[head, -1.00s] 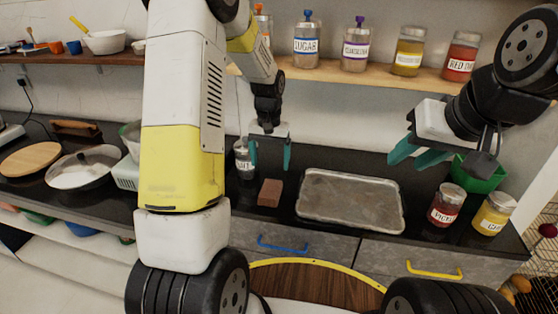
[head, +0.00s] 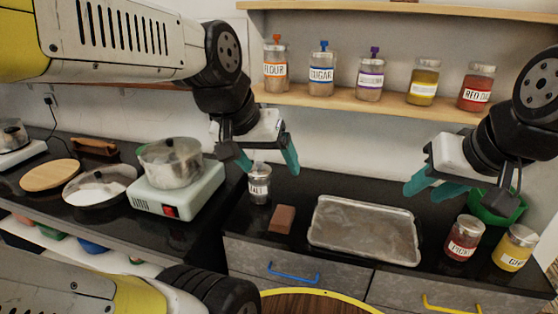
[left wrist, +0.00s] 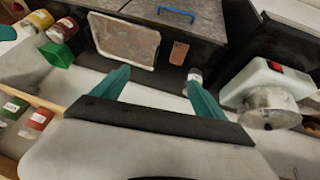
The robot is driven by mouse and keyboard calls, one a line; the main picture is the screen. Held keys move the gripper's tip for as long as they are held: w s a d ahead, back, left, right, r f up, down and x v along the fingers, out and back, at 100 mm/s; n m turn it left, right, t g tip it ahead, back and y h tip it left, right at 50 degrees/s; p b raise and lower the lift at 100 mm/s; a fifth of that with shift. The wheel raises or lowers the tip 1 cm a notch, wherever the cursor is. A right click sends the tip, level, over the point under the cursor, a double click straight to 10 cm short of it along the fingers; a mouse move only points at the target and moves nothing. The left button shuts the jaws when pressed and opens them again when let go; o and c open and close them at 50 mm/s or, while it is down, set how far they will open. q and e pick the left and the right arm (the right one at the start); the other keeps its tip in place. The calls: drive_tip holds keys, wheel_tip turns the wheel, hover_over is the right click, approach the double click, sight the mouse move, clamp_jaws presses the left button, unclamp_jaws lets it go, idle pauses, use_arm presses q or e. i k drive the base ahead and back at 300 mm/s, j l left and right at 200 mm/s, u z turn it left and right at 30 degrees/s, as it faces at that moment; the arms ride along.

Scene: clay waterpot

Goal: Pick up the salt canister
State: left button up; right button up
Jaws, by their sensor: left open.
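The salt canister (head: 259,184) is a clear jar with a metal lid and a white label. It stands upright on the black counter, left of a brown block. It also shows in the left wrist view (left wrist: 195,76), partly hidden by a teal finger. My left gripper (head: 267,157) is open and empty, its teal fingers above and around the canister's lid in the head view; I cannot tell the exact height gap. In the left wrist view its fingers (left wrist: 155,92) are spread wide. My right gripper (head: 432,188) hangs over the counter at the right, fingers apart, holding nothing visible.
A metal tray (head: 317,235) and the brown block (head: 282,219) lie right of the canister. A hot plate (head: 150,203) with a pot (head: 170,162) stands left. A shelf (head: 392,105) with several jars is above. A green bin (head: 497,207) and two jars stand at right.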

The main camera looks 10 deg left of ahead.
sight(260, 177)
drive_tip(key=i+j+u, duration=0.2)
drive_tip(key=u, duration=0.15)
drive_tip(key=i+u, duration=0.35)
